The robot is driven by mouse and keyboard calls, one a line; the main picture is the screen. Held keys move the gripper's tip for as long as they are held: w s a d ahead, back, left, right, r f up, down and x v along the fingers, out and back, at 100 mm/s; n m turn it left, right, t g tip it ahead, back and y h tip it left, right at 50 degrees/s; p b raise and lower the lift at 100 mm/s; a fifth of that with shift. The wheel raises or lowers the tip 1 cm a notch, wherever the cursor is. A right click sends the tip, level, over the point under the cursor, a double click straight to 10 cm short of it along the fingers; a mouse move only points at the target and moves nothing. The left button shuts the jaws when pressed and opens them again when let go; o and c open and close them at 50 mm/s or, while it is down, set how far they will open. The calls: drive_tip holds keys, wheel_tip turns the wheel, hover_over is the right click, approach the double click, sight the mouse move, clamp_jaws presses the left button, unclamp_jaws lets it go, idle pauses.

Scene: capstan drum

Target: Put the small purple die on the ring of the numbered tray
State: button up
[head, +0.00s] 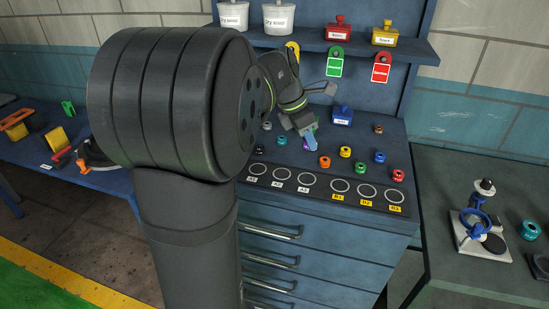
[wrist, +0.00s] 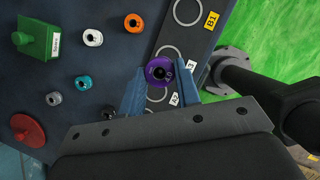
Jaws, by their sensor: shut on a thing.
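The small purple die (wrist: 158,71), a round ring-like piece with a dark centre hole, is between the blue fingertips of my gripper (wrist: 160,84) in the wrist view. My gripper is shut on it. In the head view my gripper (head: 311,142) is over the bench top, behind the tray, and mostly hides the die. The numbered tray (head: 324,187) is a dark strip along the bench's front edge, with white rings labelled A1 to A3 and B1 to B3. The rings I can make out look empty. In the wrist view the tray (wrist: 203,43) lies beneath and beside the die.
Several coloured pieces stand around my gripper, including orange (head: 324,162), yellow (head: 345,152), blue (head: 380,157), red (head: 398,175) and teal (head: 282,140). A blue labelled block (head: 342,116) stands behind. A shelf (head: 350,44) with tubs overhangs the back.

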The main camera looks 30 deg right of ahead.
drive_tip(key=a, duration=0.5)
hover_over(260, 168)
drive_tip(key=a, duration=0.2)
drive_tip(key=f, duration=0.6)
drive_tip(key=shift+d+f, duration=0.25)
drive_tip(key=shift+f, duration=2.05)
drive_tip(key=shift+f, duration=0.15)
drive_tip(key=o, duration=1.1)
drive_tip(key=shift+c, duration=0.2)
drive_tip(key=v, duration=1.2)
drive_tip(key=shift+w, duration=0.1)
